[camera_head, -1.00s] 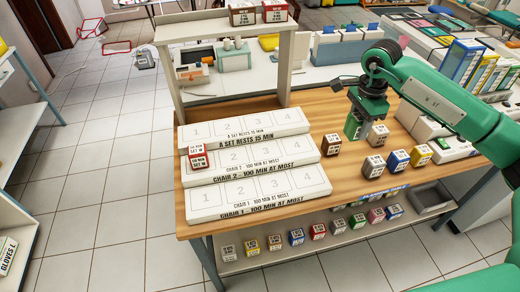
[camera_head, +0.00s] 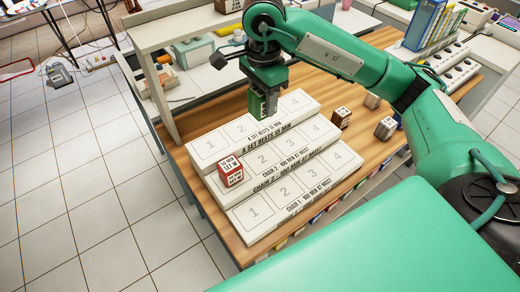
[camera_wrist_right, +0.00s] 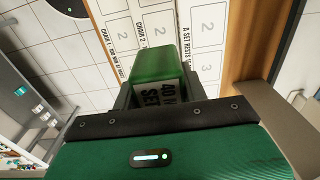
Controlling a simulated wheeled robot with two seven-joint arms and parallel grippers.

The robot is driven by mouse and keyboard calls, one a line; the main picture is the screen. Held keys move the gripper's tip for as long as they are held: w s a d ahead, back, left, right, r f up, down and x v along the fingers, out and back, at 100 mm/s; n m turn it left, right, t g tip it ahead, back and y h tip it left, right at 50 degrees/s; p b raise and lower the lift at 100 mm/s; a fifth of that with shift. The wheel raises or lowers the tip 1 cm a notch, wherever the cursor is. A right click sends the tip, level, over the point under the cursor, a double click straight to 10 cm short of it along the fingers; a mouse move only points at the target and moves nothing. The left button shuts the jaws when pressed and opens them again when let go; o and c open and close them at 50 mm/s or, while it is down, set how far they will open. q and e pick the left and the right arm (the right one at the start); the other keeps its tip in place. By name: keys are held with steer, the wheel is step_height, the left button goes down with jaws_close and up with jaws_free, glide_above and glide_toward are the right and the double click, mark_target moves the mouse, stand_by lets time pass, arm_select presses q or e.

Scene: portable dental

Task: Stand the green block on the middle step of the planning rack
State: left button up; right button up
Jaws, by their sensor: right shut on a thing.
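The planning rack (camera_head: 262,207) is a white three-step rack with numbered spaces, standing on the wooden table. My right gripper (camera_head: 264,92) is shut on the green block (camera_head: 259,104) and holds it over the top step, near spaces 2 and 3. The wrist view shows the green block (camera_wrist_right: 155,68) between the fingers, with the rack steps (camera_wrist_right: 165,30) beyond it. Whether the block touches the step is hard to tell. A red block (camera_head: 230,172) stands on space 1 of the middle step. Spaces 2, 3 and 4 of that step look empty. My left gripper is not seen.
A brown block (camera_head: 341,117) and grey blocks (camera_head: 385,128) stand on the table (camera_head: 310,85) right of the rack. A shelf upright (camera_head: 157,92) rises behind the rack's left end. More blocks sit on a lower shelf under the front edge.

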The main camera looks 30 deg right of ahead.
mark_target(264, 113)
step_height(264, 113, down, 4)
steer(key=shift+s+d+f, duration=0.1)
steer(key=shift+d+f, duration=0.05)
steer(key=shift+f, duration=0.1)
step_height(264, 113, down, 11)
steer(key=shift+r+p, duration=0.2)
steer(key=shift+p, duration=0.75)
step_height(264, 113, down, 4)
steer(key=shift+r+p, duration=0.25)
steer(key=shift+p, duration=0.15)
steer(key=shift+f, duration=0.25)
steer(key=shift+f+b, duration=0.2)
steer(key=shift+b, duration=0.1)
steer(key=o, duration=1)
steer(key=shift+r, duration=0.1)
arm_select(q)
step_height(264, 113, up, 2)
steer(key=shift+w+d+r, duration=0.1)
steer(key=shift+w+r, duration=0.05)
